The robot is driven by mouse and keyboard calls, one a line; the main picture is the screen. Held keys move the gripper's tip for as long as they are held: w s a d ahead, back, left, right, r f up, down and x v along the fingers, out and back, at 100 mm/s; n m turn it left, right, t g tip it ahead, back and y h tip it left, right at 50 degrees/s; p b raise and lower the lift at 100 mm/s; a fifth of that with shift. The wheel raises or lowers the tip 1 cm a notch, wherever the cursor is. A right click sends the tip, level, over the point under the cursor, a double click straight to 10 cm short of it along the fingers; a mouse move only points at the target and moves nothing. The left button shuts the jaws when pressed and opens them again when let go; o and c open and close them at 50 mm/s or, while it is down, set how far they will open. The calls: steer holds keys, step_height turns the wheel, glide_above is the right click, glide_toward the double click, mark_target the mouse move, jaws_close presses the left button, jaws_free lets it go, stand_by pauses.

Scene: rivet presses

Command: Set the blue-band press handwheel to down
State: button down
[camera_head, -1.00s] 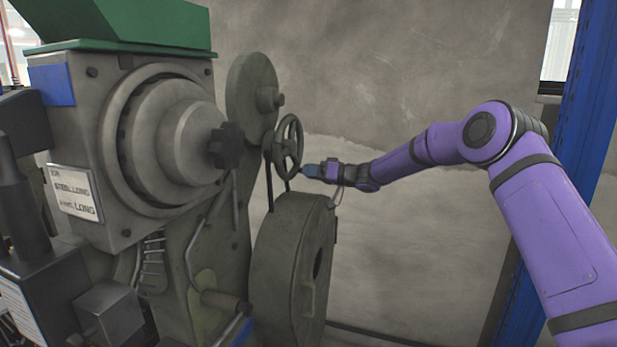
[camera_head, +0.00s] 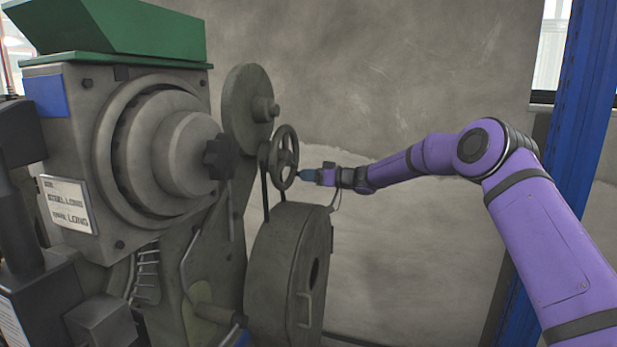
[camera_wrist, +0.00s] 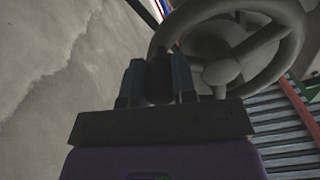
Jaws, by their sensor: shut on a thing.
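The blue-band press (camera_head: 85,150) fills the left of the head view, with a blue patch (camera_head: 46,95) on its upper left face. Its grey spoked handwheel (camera_head: 284,158) stands upright on the right side, above a big round drum. The handwheel also fills the upper right of the wrist view (camera_wrist: 222,72). My gripper (camera_head: 303,174) is at the right edge of the wheel. In the wrist view its two dark fingers (camera_wrist: 158,82) are shut on a dark piece at the wheel's rim, seemingly its handle. The fingers partly hide this piece.
The grey drum (camera_head: 288,275) sits just below the wheel and my gripper. A round grey disc (camera_head: 246,105) is above left of the wheel. A blue post (camera_head: 575,130) stands at the right. Bare wall (camera_head: 420,70) lies behind my arm.

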steer(key=c, duration=0.9)
jaws_free()
steer(key=shift+d, duration=0.1)
steer(key=v, duration=1)
steer(key=shift+s+d, duration=0.15)
steer(key=shift+d, duration=0.2)
